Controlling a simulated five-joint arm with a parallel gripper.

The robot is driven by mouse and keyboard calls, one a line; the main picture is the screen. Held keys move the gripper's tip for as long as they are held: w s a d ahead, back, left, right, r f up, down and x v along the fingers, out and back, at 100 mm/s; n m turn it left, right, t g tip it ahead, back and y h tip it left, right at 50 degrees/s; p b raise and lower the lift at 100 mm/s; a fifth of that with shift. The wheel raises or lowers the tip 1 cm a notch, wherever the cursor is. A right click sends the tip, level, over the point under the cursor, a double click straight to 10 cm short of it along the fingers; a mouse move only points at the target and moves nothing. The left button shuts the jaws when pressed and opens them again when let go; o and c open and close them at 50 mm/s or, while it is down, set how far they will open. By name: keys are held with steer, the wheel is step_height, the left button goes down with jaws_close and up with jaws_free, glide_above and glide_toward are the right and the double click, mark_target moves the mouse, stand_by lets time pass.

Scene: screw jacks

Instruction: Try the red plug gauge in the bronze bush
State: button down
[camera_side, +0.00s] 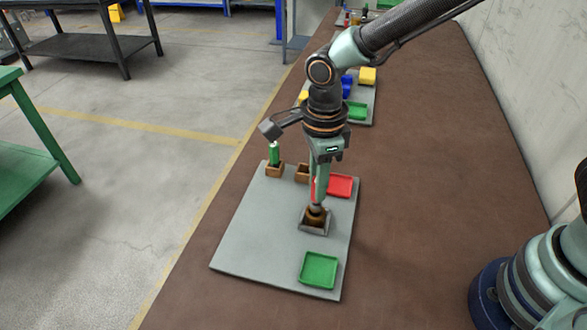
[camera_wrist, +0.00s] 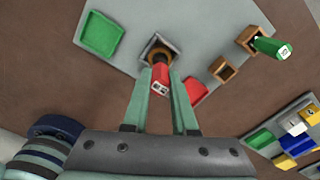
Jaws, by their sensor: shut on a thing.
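My gripper (camera_side: 318,185) points down and is shut on the red plug gauge (camera_wrist: 160,78), which also shows as a thin red strip in the side view (camera_side: 313,189). The gauge is about upright, its lower end at the mouth of the bronze bush (camera_side: 316,220). The bush sits in a grey square holder (camera_side: 304,228) and shows in the wrist view (camera_wrist: 153,53) beyond the gauge. I cannot tell how deep the gauge's end is in the bore. The fingers hide part of the gauge.
On the grey board (camera_side: 255,235) are a red tray (camera_side: 342,186), a green tray (camera_side: 318,270), an empty wooden block (camera_side: 302,174) and a green gauge (camera_side: 274,154) standing in another block (camera_side: 275,171). More coloured parts lie on a board behind. The board's left front is clear.

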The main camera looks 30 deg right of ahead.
steer(key=shift+f, duration=0.6)
stand_by(0.8)
steer(key=shift+r, duration=0.15)
steer(key=shift+r, duration=0.6)
steer(key=shift+r, duration=0.1)
steer(key=shift+r, duration=1.95)
